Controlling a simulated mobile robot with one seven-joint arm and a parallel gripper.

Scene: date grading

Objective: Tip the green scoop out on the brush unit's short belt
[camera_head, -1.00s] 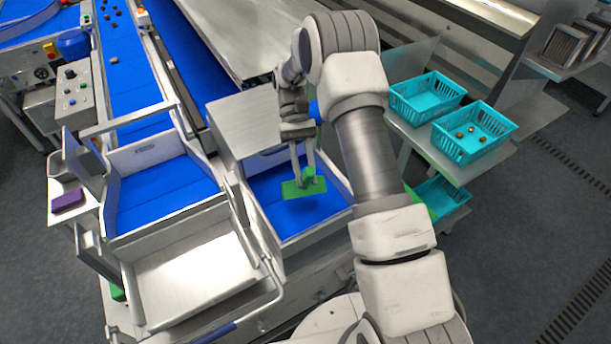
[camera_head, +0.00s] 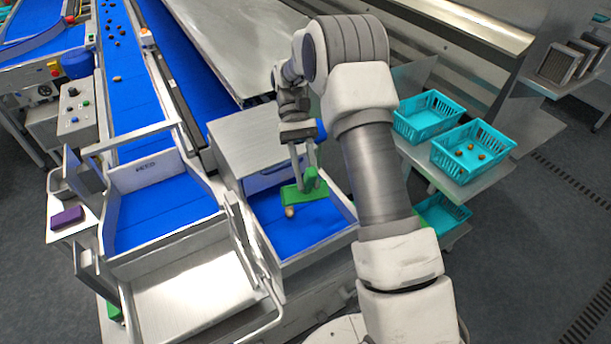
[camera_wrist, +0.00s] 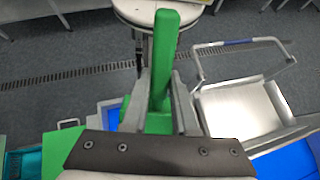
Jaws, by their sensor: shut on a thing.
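My gripper (camera_head: 302,172) is shut on the green scoop (camera_head: 293,195) and holds it above the short blue belt (camera_head: 318,228) below the grey box of the brush unit. The scoop looks tilted. A brownish date (camera_head: 290,211) shows just below the scoop's lower edge, over the belt; I cannot tell whether it touches the belt. In the wrist view the scoop's green handle (camera_wrist: 164,58) stands up between the two fingers, and its pan is mostly hidden by my gripper.
A second blue belt bay (camera_head: 165,212) with a steel tray (camera_head: 195,275) lies to the left. Teal baskets (camera_head: 470,150) stand on a shelf at the right, one holding several dates. A steel rail (camera_head: 262,318) borders the front. A purple block (camera_head: 67,217) lies at the far left.

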